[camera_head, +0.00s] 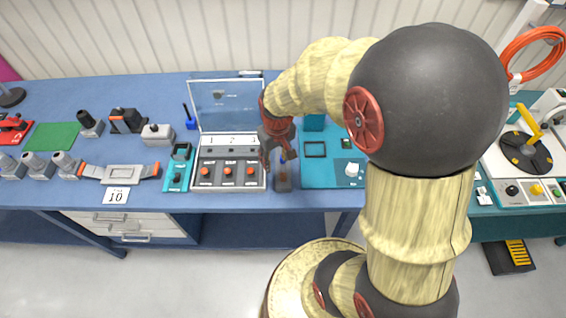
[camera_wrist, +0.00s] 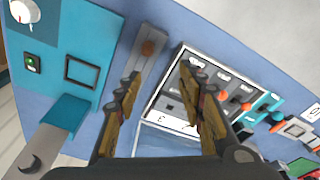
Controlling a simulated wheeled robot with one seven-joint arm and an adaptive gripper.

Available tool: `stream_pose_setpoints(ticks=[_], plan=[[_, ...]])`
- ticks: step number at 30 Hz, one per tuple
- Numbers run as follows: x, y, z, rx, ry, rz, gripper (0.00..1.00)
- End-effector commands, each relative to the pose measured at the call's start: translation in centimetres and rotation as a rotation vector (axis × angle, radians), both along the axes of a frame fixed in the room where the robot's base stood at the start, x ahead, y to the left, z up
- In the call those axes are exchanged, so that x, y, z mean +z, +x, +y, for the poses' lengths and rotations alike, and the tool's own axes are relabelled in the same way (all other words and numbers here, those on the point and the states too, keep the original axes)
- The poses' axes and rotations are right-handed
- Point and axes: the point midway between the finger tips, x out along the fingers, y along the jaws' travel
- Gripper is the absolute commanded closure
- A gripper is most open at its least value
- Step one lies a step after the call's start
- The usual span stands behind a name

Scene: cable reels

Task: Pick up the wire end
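My gripper (camera_head: 273,158) hangs above the blue table, between the grey switch box and the teal panel. Its two fingers stand apart in the wrist view (camera_wrist: 160,78), with nothing visible between the tips. A narrow grey block with a brown-orange spot (camera_wrist: 148,48) lies on the table just beyond the fingertips; it also shows below the gripper in the head view (camera_head: 282,184). I cannot make out a wire end for certain. An orange coiled cable (camera_head: 532,44) hangs at the far right, well away from my gripper.
The grey switch box (camera_head: 229,174) with a raised clear lid (camera_head: 229,105) stands close left of the gripper. A teal panel (camera_head: 318,177) lies close right. My arm hides the table's right part. A reel machine (camera_head: 524,152) stands far right.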

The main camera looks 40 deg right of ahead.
Motion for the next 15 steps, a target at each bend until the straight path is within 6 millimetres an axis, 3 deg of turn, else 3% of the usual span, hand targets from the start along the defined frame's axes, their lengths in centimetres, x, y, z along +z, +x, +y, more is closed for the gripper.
stream_pose_setpoints(ticks=[1,6,15], plan=[[0.8,0.0,-0.6,-0.008,0.005,0.025,0.61],[-0.2,-0.1,-2.2,-0.022,0.019,0.08,0.61],[-2.0,-0.7,-3.2,-0.031,0.031,0.121,0.61]])
